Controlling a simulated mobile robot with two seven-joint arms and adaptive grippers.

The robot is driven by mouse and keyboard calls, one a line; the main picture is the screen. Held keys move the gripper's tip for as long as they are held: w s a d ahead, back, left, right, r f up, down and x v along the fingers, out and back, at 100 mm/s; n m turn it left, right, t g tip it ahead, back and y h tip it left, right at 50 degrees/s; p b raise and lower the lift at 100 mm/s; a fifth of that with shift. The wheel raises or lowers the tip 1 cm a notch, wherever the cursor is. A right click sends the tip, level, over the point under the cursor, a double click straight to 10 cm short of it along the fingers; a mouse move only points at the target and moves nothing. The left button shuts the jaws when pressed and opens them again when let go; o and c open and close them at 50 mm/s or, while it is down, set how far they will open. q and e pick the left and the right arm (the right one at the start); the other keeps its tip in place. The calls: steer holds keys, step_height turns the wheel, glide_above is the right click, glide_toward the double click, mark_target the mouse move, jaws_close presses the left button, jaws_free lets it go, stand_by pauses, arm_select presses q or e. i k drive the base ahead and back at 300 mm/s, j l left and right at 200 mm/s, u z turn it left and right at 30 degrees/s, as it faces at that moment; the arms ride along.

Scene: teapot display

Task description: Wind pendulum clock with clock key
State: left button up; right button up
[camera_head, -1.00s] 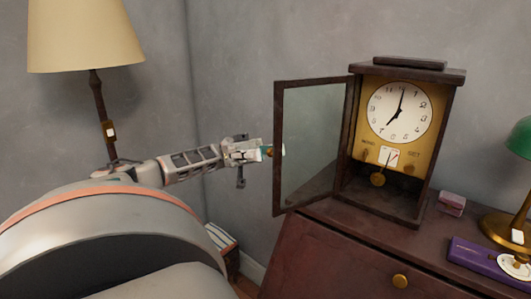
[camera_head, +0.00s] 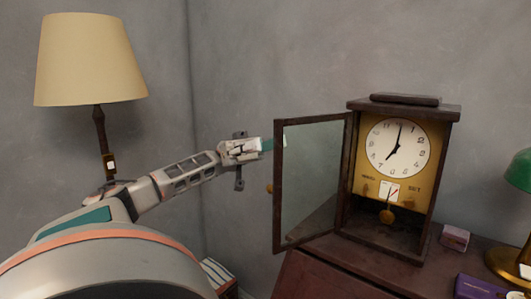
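The pendulum clock (camera_head: 432,165) stands on a dark cabinet, with a white dial (camera_head: 398,148) and a gold panel with small keyholes marked for winding and "SET". Its gold pendulum bob (camera_head: 387,216) hangs below. The glass door (camera_head: 311,180) is swung open to the left, with a brass knob (camera_head: 269,188) on its outer edge. My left gripper (camera_head: 270,144) is at the door's left edge, above the knob, its teal fingertips partly behind the frame. Its finger gap cannot be made out. I cannot make out a clock key. My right gripper is out of view.
A lamp with a cream shade (camera_head: 92,60) stands at the left. On the cabinet (camera_head: 318,280), right of the clock, are a small pinkish box (camera_head: 455,238), a purple box (camera_head: 478,287) and a green-shaded brass lamp (camera_head: 519,170). Wall lies close behind.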

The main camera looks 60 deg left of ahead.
mark_target(366, 188)
steer(key=k, duration=1)
